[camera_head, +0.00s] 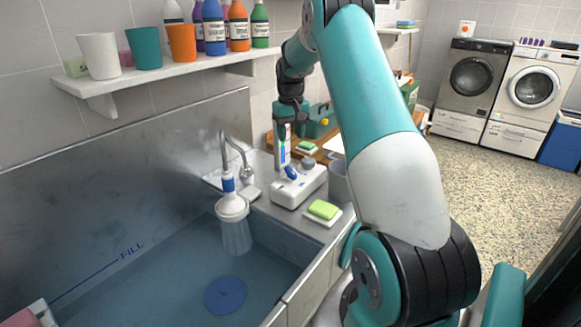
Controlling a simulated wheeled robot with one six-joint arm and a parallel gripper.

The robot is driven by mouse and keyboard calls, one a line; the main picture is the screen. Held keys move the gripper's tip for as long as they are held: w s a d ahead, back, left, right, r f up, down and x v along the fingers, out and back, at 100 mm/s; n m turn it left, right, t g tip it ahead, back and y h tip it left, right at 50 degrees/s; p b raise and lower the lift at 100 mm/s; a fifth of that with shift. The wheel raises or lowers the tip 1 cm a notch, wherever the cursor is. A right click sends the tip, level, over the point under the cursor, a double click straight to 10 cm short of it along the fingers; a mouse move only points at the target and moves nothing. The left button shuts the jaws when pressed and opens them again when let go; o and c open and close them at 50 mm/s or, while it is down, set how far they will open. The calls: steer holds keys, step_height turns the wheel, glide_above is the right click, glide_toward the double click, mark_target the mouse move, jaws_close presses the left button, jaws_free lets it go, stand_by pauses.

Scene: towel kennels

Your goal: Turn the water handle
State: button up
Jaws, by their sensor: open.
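A low white unit (299,187) stands on the counter right of the tub. A small blue lever (291,172) and a grey round knob (308,163) show on its top. An upright grey post with a coloured strip (282,145) rises at its back left. I cannot tell for sure which part is the water handle. My gripper (290,115) is open, above the unit by the top of the post. Its fingertips are small and partly hidden, and contact is unclear.
The tub (160,265) holds water, with a blue disc (225,295) in it. A green sponge (323,210) and a grey cup (339,182) stand near the white unit. A shelf (165,75) with cups and bottles is on the wall. Open floor (480,180) lies right.

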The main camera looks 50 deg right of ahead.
mark_target(291, 170)
step_height(291, 170, down, 13)
steer(key=p, duration=0.3)
steer(key=shift+r, duration=0.1)
jaws_close()
